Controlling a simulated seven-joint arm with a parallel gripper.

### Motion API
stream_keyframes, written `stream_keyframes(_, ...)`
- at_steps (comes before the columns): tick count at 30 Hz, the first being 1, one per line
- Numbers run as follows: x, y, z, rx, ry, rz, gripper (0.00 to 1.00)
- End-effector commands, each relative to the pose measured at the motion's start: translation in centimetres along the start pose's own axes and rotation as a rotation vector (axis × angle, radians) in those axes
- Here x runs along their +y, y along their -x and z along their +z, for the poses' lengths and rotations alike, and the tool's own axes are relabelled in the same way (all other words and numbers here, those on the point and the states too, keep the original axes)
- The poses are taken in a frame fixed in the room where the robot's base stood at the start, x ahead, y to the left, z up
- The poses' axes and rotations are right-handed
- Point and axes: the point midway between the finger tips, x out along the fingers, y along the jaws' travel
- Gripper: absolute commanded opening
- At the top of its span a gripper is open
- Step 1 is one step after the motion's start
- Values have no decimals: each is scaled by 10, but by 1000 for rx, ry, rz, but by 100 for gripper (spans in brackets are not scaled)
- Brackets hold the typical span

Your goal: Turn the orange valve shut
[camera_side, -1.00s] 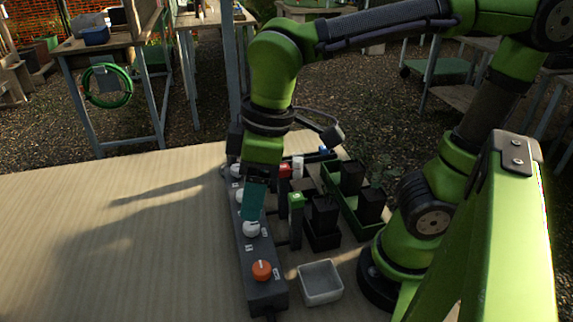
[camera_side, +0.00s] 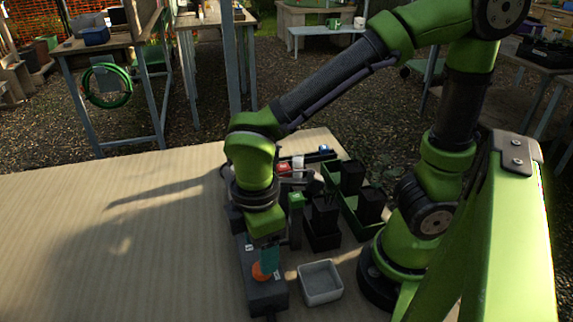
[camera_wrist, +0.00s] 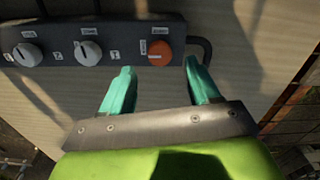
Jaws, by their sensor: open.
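The orange valve (camera_wrist: 159,52) is a round knob at the end of a dark grey manifold bar (camera_wrist: 100,40). In the side view the orange valve (camera_side: 259,272) shows partly, with my gripper (camera_side: 268,260) at it and hiding some of it. In the wrist view my gripper (camera_wrist: 160,80) has its two teal fingers spread apart, with nothing between the tips. The orange knob shows just beyond the fingertips, between their lines. From these views I cannot tell whether a finger touches the knob.
White knobs (camera_wrist: 88,52) sit along the same bar. A grey square bin (camera_side: 320,282) stands right of the bar. Black pots, a green-topped post (camera_side: 296,200) and a green tray (camera_side: 352,215) stand behind it. The tabletop (camera_side: 110,240) left of the bar is clear.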

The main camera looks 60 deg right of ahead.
Motion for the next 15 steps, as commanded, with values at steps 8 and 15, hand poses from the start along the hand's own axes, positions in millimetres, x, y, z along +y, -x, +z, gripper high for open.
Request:
stream_keyframes(8,0,-41,0,-3,-1,-1,61)
stream_keyframes(15,0,-48,0,1,-1,0,61)
